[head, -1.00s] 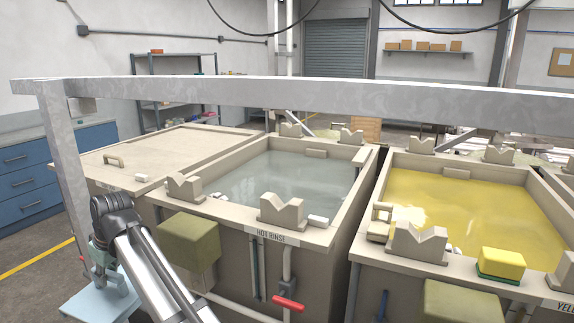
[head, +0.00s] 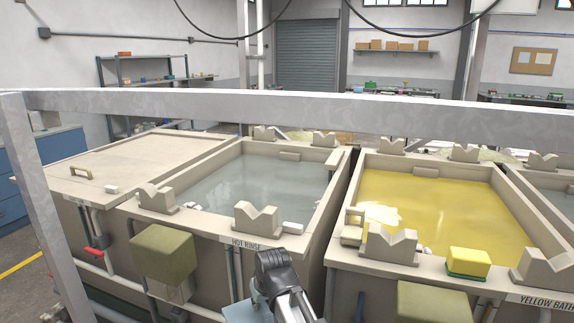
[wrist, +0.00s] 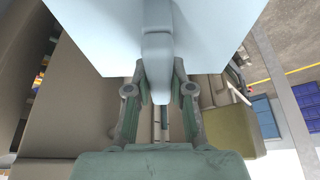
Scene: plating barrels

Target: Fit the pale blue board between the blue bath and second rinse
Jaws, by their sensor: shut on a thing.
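My gripper (wrist: 159,85) is shut on the grip of the pale blue board (wrist: 110,35) in the wrist view. The board's flat face fills the upper middle of that view, and its far edge runs out of frame. In the head view, a corner of the board (head: 240,314) shows at the bottom, below the front of the hot rinse tank (head: 233,228). My gripper there is mostly hidden behind my arm. The board is outside the tanks. I cannot make out a blue bath or a tank labelled second rinse.
The yellow bath (head: 410,263) stands right of the hot rinse, with a narrow gap between them. A lidded tank (head: 130,155) stands left. V-shaped rests (head: 257,218) line the rims. A grey rail (head: 300,106) crosses above. Olive boxes (head: 163,252) stick out in front.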

